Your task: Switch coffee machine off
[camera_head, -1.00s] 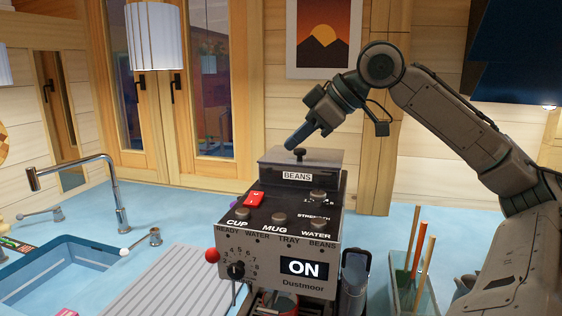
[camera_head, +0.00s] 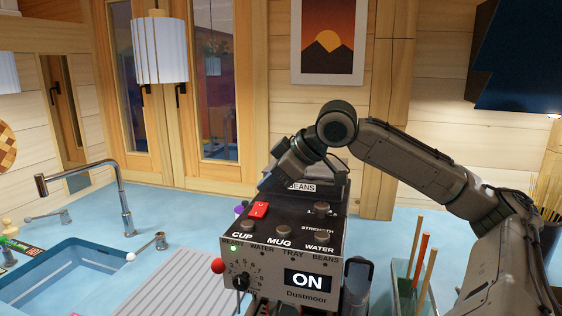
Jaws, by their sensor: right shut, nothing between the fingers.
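The coffee machine (camera_head: 300,250) stands on the blue counter, with a black top panel and a light front marked Dustmoor. A red switch (camera_head: 258,210) sits at the left of the top panel, behind the CUP, MUG and WATER buttons. My right gripper (camera_head: 265,184) is shut and empty, pointing down just behind and above the red switch; a small gap seems to remain between them. It partly hides the BEANS hopper. My left gripper is not in view.
A red-balled lever (camera_head: 218,266) and a dial are on the machine's front left. A sink (camera_head: 68,275) with a tall tap (camera_head: 120,200) lies to the left. A glass holder with coloured sticks (camera_head: 421,262) stands close on the right.

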